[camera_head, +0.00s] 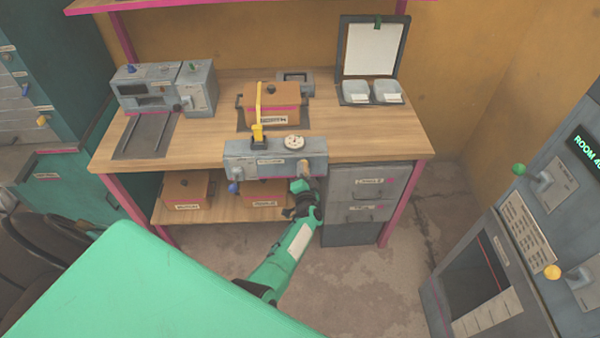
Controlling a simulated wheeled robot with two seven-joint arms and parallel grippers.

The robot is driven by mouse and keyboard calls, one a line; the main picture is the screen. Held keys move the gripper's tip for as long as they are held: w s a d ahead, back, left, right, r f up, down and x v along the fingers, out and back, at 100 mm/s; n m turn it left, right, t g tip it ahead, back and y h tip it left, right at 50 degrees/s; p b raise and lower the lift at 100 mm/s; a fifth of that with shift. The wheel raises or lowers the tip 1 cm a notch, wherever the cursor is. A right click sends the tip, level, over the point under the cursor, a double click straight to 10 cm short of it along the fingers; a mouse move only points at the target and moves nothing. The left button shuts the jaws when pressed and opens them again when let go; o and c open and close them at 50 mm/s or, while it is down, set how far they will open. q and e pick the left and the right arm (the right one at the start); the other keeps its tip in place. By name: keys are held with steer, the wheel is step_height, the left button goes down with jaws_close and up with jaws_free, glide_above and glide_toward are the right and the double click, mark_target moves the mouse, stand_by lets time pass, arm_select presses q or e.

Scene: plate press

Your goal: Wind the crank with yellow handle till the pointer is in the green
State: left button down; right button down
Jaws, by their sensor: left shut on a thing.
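The grey press unit (250,153) is mounted at the front edge of the wooden bench. A small round white dial (294,142) sits on its top. Its pointer and green part are too small to read. A tan-yellow piece of the crank (305,167) shows at the unit's right front. My left gripper (302,184) is at this crank, shut on its handle, which it mostly hides. My green left arm reaches up to it from below. My right gripper is out of view.
A yellow lever (258,115) stands upright on the unit, with a blue knob (234,188) at its lower left. An orange-brown box (272,105) lies behind. Grey drawers (368,185) stand close on the right. A control cabinet (520,220) stands far right; floor between is clear.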

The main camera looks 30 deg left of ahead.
arm_select(q)
steer(key=shift+d, duration=0.1)
steer(key=c, duration=1.1)
jaws_free()
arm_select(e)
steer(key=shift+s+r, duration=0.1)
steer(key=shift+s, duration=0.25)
